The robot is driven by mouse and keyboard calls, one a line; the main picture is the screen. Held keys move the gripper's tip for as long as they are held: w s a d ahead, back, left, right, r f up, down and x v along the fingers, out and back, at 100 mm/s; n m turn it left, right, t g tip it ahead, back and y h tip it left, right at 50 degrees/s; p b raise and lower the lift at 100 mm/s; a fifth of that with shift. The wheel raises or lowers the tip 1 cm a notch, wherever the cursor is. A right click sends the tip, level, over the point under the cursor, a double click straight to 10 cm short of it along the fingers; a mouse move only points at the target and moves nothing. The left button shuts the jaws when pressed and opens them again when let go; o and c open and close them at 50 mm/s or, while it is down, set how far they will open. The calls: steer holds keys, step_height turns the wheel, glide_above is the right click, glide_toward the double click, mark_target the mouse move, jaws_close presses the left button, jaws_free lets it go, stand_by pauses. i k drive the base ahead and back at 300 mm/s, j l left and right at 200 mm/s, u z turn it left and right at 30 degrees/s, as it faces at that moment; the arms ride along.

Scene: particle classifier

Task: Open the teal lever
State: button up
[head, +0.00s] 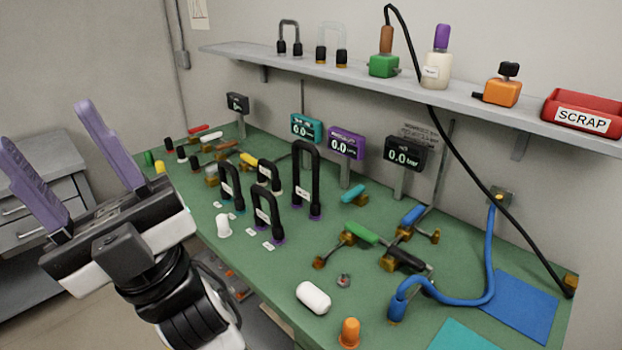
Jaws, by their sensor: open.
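The teal lever (352,194) is a short teal handle on a small brass fitting. It lies on the green bench top near the middle, to the right of the tall black looped tubes. I cannot tell from its angle whether it is open or shut. My gripper (46,124) is at the far left, with two purple fingers spread wide apart and pointing up. It is empty, off the bench's left side and well away from the teal lever.
Black looped tubes (306,180) stand upright left of the lever. Green (361,233), blue (413,215) and black (405,258) levers sit nearby on the right. A blue hose (470,300) curves at the right. Gauges stand behind, below a shelf (380,83).

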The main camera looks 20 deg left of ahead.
mark_target(359, 190)
steer(key=i+j, duration=0.15)
steer(key=j, duration=0.3)
steer(key=i+j+u, duration=0.1)
steer(key=j, duration=0.35)
steer(key=i+j+u, duration=0.1)
steer(key=j, duration=0.35)
steer(key=i+j, duration=0.3)
steer(key=j, duration=0.15)
steer(key=i+j+u, duration=0.1)
steer(key=j, duration=0.3)
steer(key=i+j, duration=0.25)
steer(key=j, duration=0.2)
steer(key=i+j+u, duration=0.1)
steer(key=j, duration=0.3)
steer(key=i, duration=0.1)
